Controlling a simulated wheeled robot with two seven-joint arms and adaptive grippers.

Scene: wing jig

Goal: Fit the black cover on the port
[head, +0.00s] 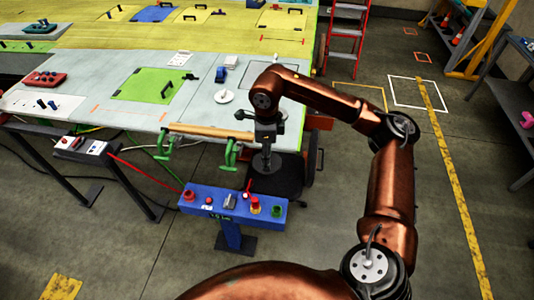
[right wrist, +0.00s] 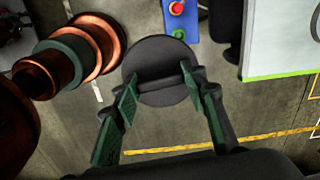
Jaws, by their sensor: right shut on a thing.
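The black cover (right wrist: 160,52) is a round dark disc with a raised bar across it. My right gripper (right wrist: 158,82) is shut on that bar, one green-padded finger at each end. In the head view the cover (head: 264,164) hangs flat below my right gripper (head: 266,150), in the air just off the front edge of the grey wing panel (head: 110,72). A white round fitting with a short stub (head: 224,97) is on the panel, left of the gripper. I cannot tell whether it is the port. My left gripper is not in view.
A blue button console (head: 232,204) stands in front of the wing. Green clamps (head: 231,153) and a wooden bar (head: 212,130) lie along the wing's edge. A small blue block (head: 221,74) and a green hatch (head: 152,85) are on the panel.

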